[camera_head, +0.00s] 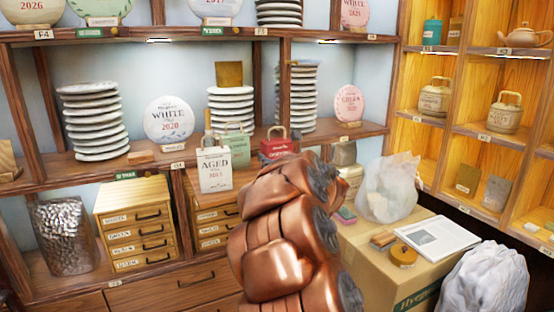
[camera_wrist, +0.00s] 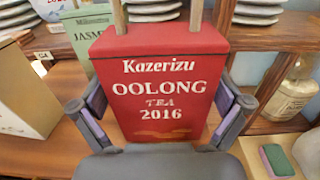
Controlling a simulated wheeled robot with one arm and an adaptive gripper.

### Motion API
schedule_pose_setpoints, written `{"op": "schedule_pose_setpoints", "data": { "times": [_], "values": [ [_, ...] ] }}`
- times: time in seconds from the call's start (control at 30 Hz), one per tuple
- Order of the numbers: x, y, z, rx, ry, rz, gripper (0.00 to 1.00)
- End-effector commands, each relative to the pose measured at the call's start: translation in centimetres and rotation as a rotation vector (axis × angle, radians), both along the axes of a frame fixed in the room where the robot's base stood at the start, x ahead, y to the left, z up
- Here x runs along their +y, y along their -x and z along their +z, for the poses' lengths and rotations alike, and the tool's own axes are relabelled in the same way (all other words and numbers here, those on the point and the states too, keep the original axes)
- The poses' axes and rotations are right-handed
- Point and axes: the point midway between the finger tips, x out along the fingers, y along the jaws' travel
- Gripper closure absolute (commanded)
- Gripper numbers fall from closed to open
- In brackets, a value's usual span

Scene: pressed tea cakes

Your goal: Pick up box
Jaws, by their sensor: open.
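A red box (camera_wrist: 160,75) lettered "Kazerizu OOLONG TEA 2016", with an upright handle, stands on the wooden shelf. The red box also shows in the head view (camera_head: 279,148), its lower part hidden behind my copper arm. My gripper (camera_wrist: 158,106) is open, with one finger on each side of the box's front in the wrist view. Whether the fingers touch its sides I cannot tell. In the head view my arm hides the gripper. A green jasmine box (camera_wrist: 85,38) stands close on the left, partly behind the red one. It also shows in the head view (camera_head: 233,149).
A white "AGED" box (camera_head: 214,170) stands left of the green one. Stacked white tea cakes (camera_head: 231,104) are behind. In the wrist view, a glass jar (camera_wrist: 292,92) and a green-and-pink block (camera_wrist: 277,159) are at right. A cardboard carton (camera_head: 378,268) stands below right.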

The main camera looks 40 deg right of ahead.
Motion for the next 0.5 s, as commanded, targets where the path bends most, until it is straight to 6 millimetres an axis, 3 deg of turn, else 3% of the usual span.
{"op": "schedule_pose_setpoints", "data": {
  "times": [0.27, 0.5],
  "values": [
    [-0.16, -0.37, -0.01, 0.000, 0.000, -0.001, 0.00],
    [-0.14, -0.35, -0.01, 0.000, 0.000, 0.000, 0.24]
  ]
}}
